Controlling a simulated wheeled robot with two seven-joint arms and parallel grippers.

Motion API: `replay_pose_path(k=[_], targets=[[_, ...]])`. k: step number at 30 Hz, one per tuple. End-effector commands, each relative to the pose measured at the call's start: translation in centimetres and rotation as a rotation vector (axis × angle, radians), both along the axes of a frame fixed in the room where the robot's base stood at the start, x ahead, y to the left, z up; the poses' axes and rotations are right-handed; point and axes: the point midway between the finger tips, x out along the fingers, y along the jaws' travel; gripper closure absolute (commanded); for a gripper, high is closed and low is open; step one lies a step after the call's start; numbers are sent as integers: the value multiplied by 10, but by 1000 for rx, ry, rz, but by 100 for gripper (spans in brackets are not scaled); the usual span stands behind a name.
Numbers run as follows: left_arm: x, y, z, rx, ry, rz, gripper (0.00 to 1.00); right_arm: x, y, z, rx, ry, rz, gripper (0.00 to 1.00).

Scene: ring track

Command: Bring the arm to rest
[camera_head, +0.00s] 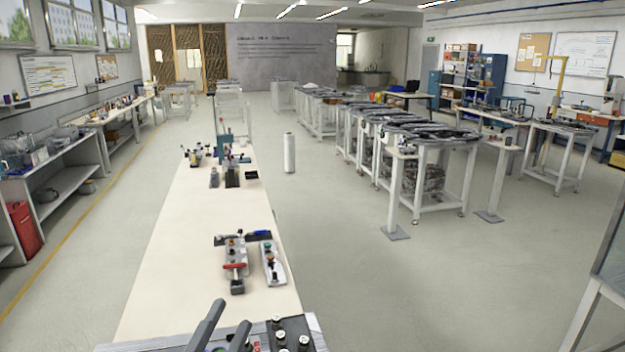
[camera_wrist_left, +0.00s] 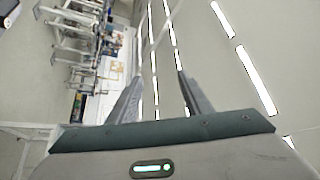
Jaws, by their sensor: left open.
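My left gripper (camera_head: 232,313) shows at the bottom edge of the head view, over the near end of the long bench. Its two grey fingers point up and away and stand apart. In the left wrist view the same gripper (camera_wrist_left: 160,76) is open, with nothing between the fingers. Behind them, that view shows the ceiling lights and the room turned on its side. My right gripper is in neither view.
A long pale bench (camera_head: 180,255) runs ahead. A grey device with a red part (camera_head: 235,262) and a light switch box (camera_head: 272,262) lie on it. A control box (camera_head: 285,335) sits near the gripper. A white roll (camera_head: 289,153) stands beyond; open floor (camera_head: 345,270) lies right.

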Motion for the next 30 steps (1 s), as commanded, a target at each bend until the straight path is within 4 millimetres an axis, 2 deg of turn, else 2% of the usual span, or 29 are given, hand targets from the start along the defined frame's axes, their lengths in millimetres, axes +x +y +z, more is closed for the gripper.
replay_pose_path(k=[1,4,8,12,15,18,21,30], targets=[[0,15,-29,-68,119,44,55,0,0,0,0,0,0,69],[-8,40,-87,-192,345,127,55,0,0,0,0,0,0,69],[-35,65,-161,-332,621,232,55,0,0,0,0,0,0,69],[-84,80,-233,-463,904,343,55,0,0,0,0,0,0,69],[-124,85,-273,-537,1082,416,55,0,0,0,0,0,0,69],[-160,87,-300,-589,1220,475,55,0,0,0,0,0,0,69],[-189,87,-319,-627,1325,519,55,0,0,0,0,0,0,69],[-266,83,-351,-702,1574,629,55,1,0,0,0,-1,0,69]])
